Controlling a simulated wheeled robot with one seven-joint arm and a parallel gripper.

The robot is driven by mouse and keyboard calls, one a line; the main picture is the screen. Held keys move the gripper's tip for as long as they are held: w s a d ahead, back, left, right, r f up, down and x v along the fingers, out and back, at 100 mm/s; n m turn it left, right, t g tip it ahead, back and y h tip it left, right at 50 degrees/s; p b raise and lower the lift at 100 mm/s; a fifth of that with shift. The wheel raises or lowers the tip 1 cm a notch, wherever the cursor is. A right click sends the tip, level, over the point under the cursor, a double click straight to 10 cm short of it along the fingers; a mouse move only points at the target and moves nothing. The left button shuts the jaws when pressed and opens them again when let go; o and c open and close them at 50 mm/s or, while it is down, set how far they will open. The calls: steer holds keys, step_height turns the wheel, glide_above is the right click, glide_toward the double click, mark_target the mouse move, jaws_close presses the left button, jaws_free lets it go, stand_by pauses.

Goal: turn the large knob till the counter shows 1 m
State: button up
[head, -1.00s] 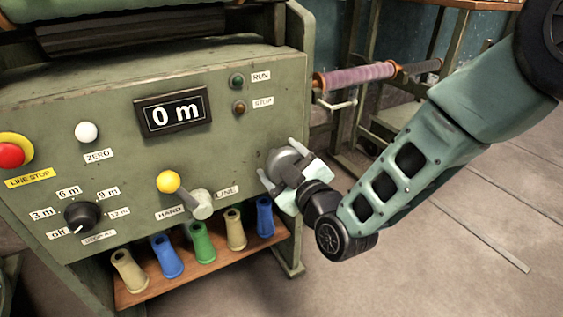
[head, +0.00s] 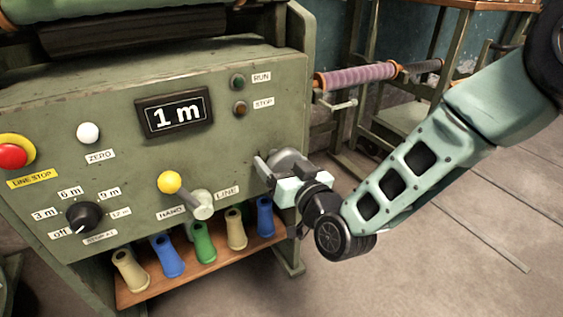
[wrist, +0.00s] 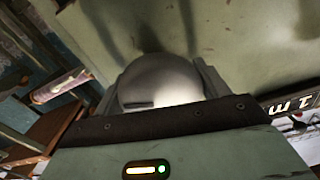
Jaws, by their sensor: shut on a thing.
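The large knob (head: 287,160) is a grey metal dome at the lower right of the green panel. In the wrist view the knob (wrist: 160,82) sits between my two fingers. My gripper (head: 277,168) is shut on it, with a finger on either side. The gripper and wrist hide part of the knob in the head view. The counter (head: 174,112) is a black display above and left of the knob, and it shows 1 m. Its edge also appears, turned over, at the right of the wrist view (wrist: 292,104).
A lever with a yellow ball (head: 169,182) stands left of my gripper, between the HAND and LINE labels. A shelf (head: 140,295) below holds several coloured sleeves. A purple roll (head: 355,78) with a crank is behind, to the right. Open floor (head: 450,260) lies at the right.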

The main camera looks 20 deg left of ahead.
steer(key=m, duration=0.5)
stand_by(0.5)
steer(key=o, duration=1)
steer(key=shift+s+p, duration=0.1)
steer(key=shift+p, duration=0.2)
steer(key=p+v, duration=0.3)
steer(key=v, duration=1.4)
steer(key=shift+s+d, duration=0.1)
steer(key=shift+s, duration=0.05)
